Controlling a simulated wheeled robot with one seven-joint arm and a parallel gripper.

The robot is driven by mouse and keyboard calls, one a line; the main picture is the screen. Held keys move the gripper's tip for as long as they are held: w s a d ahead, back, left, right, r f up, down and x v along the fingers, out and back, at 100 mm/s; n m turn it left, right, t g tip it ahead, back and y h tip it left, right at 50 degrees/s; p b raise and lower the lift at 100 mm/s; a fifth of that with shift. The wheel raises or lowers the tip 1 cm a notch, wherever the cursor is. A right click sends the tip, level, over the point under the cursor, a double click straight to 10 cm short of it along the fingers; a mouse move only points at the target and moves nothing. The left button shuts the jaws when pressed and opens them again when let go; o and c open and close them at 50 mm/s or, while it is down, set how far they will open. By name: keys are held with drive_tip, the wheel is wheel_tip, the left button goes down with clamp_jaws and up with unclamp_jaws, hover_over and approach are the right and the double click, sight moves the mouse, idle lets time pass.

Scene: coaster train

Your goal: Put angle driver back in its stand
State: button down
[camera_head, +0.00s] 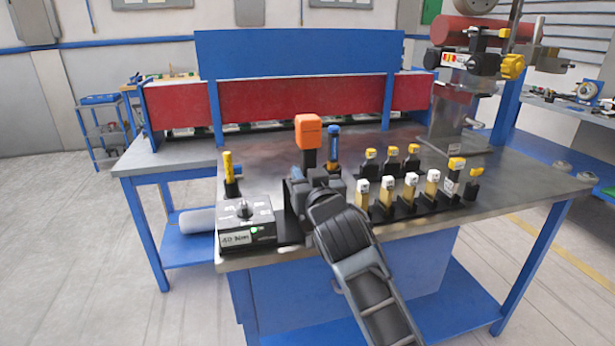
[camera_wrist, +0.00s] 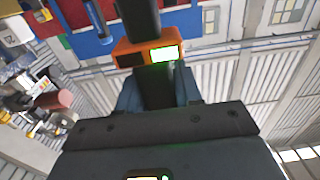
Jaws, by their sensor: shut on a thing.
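The angle driver (camera_head: 309,132) has an orange block on a dark body. It stands roughly upright above the bench in the head view, with its lower part hidden by my gripper (camera_head: 318,180). In the wrist view the driver (camera_wrist: 146,53) shows its orange block with a lit green screen, and its dark shaft runs between the fingers of my gripper (camera_wrist: 158,92). The gripper is shut on it. I cannot make out the driver's stand; my gripper and arm cover that part of the bench.
A blue-topped tool (camera_head: 333,145) stands close behind the driver. A grey tester box (camera_head: 247,222) and a yellow-topped tool (camera_head: 229,172) are at left. Several yellow- and white-capped pieces stand in dark holders (camera_head: 430,206) at right. The bench's right end (camera_head: 530,192) is bare.

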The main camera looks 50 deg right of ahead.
drive_tip(key=b+x, duration=0.1)
drive_tip(key=x, duration=0.5)
drive_tip(key=shift+r, duration=0.15)
idle(2.2)
drive_tip(key=shift+f+b, duration=0.8)
idle(1.5)
drive_tip(key=c, duration=0.7)
unclamp_jaws()
drive_tip(key=shift+f, duration=0.1)
drive_tip(key=shift+c, duration=0.2)
drive_tip(key=shift+o, duration=0.3)
drive_tip(key=shift+f, duration=0.25)
drive_tip(key=shift+b+v, duration=0.5)
drive_tip(key=shift+v, duration=3.35)
drive_tip(key=shift+r, duration=0.15)
